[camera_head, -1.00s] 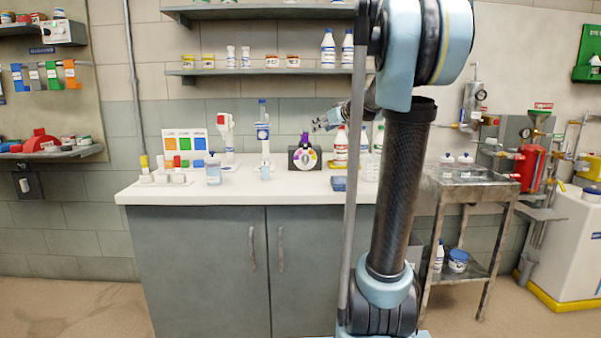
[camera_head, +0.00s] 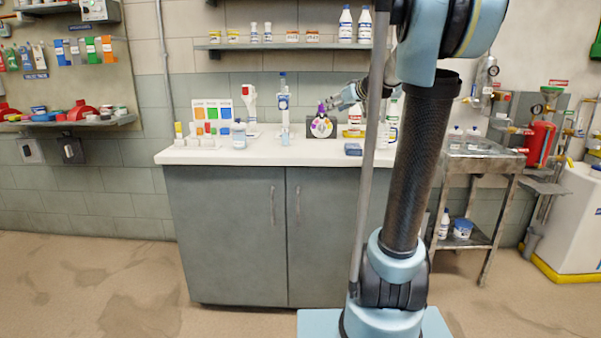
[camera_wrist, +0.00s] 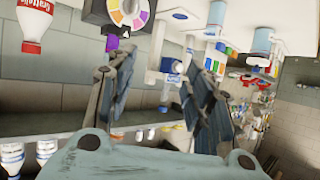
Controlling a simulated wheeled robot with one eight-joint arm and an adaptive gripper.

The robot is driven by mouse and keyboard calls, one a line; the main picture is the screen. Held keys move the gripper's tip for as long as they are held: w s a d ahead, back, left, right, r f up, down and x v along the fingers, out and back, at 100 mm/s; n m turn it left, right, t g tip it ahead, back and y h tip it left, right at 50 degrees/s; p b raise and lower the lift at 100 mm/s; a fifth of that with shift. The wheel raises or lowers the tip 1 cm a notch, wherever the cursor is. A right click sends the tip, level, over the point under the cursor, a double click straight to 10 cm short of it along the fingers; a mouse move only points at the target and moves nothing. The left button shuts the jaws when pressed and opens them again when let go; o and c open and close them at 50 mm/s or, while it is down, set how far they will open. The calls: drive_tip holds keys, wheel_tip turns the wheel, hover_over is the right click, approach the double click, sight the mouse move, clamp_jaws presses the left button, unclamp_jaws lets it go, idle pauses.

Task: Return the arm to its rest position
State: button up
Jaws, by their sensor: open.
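My arm (camera_head: 425,150) stands upright at the right of the head view, in front of the counter. My gripper (camera_head: 329,104) shows small beyond the arm, above the back of the white counter near the colour-wheel device. In the wrist view my gripper (camera_wrist: 160,105) has its two dark fingers spread apart, with nothing between them. The wrist picture is upside down or strongly rolled. Part of my wrist is hidden behind the upper arm link and the grey pole.
The white counter (camera_head: 262,157) bears a colour-wheel device (camera_head: 320,127), a colour chart (camera_head: 212,112) and bottles. A shelf (camera_head: 290,46) hangs above. A metal cart (camera_head: 480,165) and a red cylinder (camera_head: 540,142) stand to the right. The floor at left is clear.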

drive_tip(key=s+a+f+m+g+h, duration=0.1)
drive_tip(key=s+f+g, duration=0.1)
drive_tip(key=s+f, duration=0.7)
drive_tip(key=s+f+m+g+h, duration=0.1)
drive_tip(key=s+f+g, duration=0.35)
drive_tip(key=s, duration=0.85)
drive_tip(key=s+d+f+m+g+h, duration=0.1)
drive_tip(key=s+d+f+m+h, duration=0.1)
drive_tip(key=s+f, duration=0.7)
drive_tip(key=s+d+f+m+g+h, duration=0.1)
drive_tip(key=s+d+f, duration=0.3)
drive_tip(key=s+f, duration=0.6)
drive_tip(key=s+h, duration=0.1)
drive_tip(key=s, duration=0.2)
drive_tip(key=shift+d+f+m+h, duration=0.15)
drive_tip(key=shift+d+m+h, duration=0.2)
drive_tip(key=shift+m+h, duration=0.05)
drive_tip(key=shift+w+f+g, duration=0.2)
drive_tip(key=shift+w+g, duration=0.05)
drive_tip(key=shift+w, duration=0.2)
